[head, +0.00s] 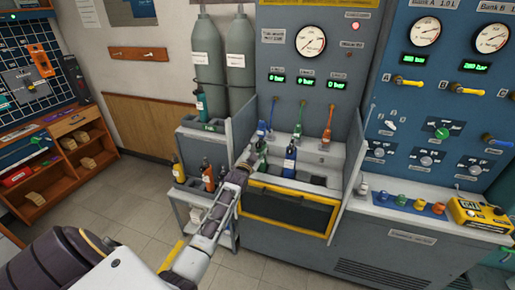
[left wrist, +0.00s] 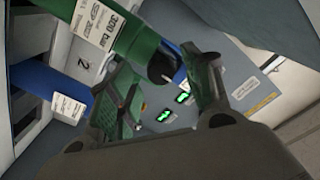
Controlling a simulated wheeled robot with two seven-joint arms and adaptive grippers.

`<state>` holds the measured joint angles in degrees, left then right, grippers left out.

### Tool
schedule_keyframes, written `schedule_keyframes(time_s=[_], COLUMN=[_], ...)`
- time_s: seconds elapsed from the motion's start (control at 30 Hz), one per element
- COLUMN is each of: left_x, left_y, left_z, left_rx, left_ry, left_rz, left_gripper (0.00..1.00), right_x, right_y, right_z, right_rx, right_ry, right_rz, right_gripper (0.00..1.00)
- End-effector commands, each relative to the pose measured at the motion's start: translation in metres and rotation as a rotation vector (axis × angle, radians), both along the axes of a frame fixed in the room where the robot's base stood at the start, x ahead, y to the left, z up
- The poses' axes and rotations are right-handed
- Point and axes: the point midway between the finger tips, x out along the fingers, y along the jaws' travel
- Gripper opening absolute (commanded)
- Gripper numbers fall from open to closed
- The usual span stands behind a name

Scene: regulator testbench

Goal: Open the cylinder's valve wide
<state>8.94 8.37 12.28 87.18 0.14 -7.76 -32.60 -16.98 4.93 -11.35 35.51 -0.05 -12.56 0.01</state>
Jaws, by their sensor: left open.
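In the left wrist view the green cylinder (left wrist: 140,42) carries a white label reading 300 bar. Its dark round end (left wrist: 163,68), perhaps the valve knob, lies between the fingers. My left gripper (head: 247,160) is open around or just short of this end; contact cannot be told. Its fingers also show in the left wrist view (left wrist: 160,75). A blue cylinder (head: 290,157) stands to the right in the bay. My right gripper is out of view.
Side panels (head: 350,150) and a yellow-framed front (head: 290,206) bound the bay. Hoses (head: 327,122) hang at its back, below a gauge (head: 310,40) and green displays reading 0 bar. Tall grey cylinders (head: 208,60) and a bottle rack (head: 205,205) stand left.

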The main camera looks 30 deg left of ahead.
Motion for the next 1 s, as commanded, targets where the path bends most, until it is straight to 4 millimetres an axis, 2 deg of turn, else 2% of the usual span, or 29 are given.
schedule_keyframes(time_s=[0.3, 0.67, 0.77, 1.0], left_x=[0.016, 0.017, 0.017, 0.017], left_y=[0.004, 0.004, 0.004, 0.004], left_z=[0.001, 0.0, 0.0, 0.0], left_rx=[0.0, 0.0, 0.0, -0.001], left_ry=[0.0, 0.0, 0.0, 0.0], left_rz=[0.0, 0.0, 0.0, 0.0], left_gripper=[0.5, 0.5, 0.4, 0.09], right_x=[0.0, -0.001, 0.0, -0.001], right_y=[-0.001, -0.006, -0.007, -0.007], right_z=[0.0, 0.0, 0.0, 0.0], right_rx=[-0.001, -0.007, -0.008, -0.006], right_ry=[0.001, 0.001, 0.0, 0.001], right_rz=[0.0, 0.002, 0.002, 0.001], right_gripper=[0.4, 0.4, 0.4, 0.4])
